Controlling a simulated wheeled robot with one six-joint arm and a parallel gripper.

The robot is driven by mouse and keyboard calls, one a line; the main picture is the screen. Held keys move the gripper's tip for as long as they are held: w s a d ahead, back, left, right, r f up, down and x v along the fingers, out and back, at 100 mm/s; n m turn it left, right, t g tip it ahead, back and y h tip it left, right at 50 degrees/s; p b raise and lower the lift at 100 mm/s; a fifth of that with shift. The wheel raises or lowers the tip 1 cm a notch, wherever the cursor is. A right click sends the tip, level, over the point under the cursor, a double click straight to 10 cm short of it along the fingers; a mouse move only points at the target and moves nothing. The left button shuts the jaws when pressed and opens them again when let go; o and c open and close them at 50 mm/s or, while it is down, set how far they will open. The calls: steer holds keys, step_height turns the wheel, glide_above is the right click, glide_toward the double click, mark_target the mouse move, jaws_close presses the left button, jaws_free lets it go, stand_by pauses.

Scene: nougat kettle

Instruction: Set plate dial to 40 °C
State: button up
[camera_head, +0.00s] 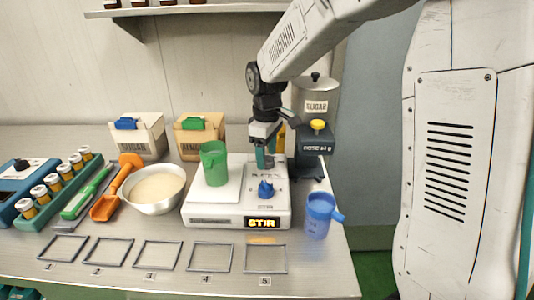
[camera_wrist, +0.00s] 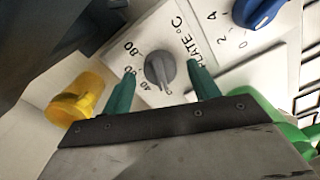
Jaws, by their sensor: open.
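The grey plate dial (camera_wrist: 160,68) sits on the white panel of the hotplate (camera_head: 236,222), beside the printed words "PLATE °C". The numbers 80, 60 and 40 run around one side of it. Its ridge points toward the lower edge of the wrist view, near the 40 side; the exact setting is hard to read. My gripper (camera_wrist: 161,77) is open, with one green finger on each side of the dial; I cannot tell whether they touch it. In the head view my gripper (camera_head: 265,156) is over the hotplate's back right, and the dial is hidden.
A blue knob (camera_head: 265,188) is close in front of my gripper. A green jug (camera_head: 214,165) stands on the hotplate's left. The dosing stand (camera_head: 315,140) is close at right. A blue cup (camera_head: 319,215) and a bowl (camera_head: 153,190) flank the hotplate.

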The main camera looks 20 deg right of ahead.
steer(key=shift+f, duration=0.2)
steer(key=c, duration=1)
steer(key=shift+o, duration=0.2)
steer(key=m, duration=0.4)
steer(key=shift+m, duration=2.3)
